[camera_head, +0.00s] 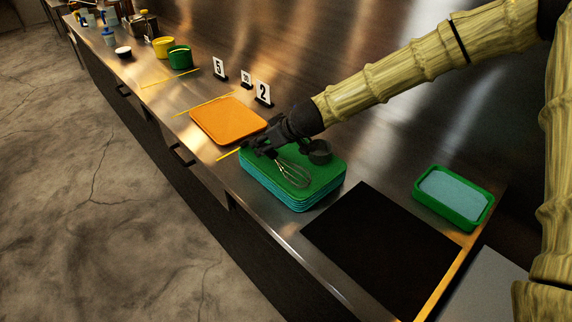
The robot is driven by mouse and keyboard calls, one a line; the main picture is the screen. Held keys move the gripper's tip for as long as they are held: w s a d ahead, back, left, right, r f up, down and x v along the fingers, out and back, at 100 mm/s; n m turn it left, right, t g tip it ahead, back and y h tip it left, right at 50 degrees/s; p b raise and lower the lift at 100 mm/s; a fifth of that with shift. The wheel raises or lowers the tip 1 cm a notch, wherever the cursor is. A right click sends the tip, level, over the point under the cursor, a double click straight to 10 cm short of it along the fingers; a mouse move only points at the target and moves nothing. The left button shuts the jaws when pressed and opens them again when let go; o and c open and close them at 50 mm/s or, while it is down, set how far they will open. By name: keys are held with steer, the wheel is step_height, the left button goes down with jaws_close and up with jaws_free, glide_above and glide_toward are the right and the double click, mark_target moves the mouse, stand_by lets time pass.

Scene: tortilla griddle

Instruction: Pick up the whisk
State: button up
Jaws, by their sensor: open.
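The whisk (292,173) has a thin wire head that lies over a stack of green and teal trays (272,192) on the metal counter. Its handle end is hidden behind or close to my gripper. My gripper (258,150) is dark and open, above the upper left part of the stack, right beside the whisk's handle end. I cannot tell whether the fingers touch the handle. A small dark round item (319,151) shows right of the gripper; I cannot tell if it is part of it.
An orange tray (226,120) lies just beyond the stack. A black flat plate (382,245) and a green tray with a pale blue inside (453,195) are at the right. Number signs (263,93), a green pot (180,57) and a yellow pot (162,46) stand farther back. The counter's front edge is close.

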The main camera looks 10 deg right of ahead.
mark_target(258, 147)
steer(key=shift+s+a+r, duration=0.1)
steer(key=shift+s+a, duration=0.3)
steer(key=shift+s, duration=0.05)
steer(key=x, duration=0.2)
steer(key=p+x, duration=0.1)
steer(key=shift+w+d+f, duration=0.15)
steer(key=shift+w+f, duration=0.2)
steer(key=shift+w, duration=0.05)
steer(key=shift+s+a, duration=0.1)
steer(key=shift+a, duration=0.1)
steer(key=shift+w+a+f, duration=0.1)
steer(key=shift+w+f, duration=0.1)
steer(key=shift+w, duration=0.1)
steer(key=shift+s+r, duration=0.1)
steer(key=shift+s, duration=0.05)
steer(key=c, duration=1.1)
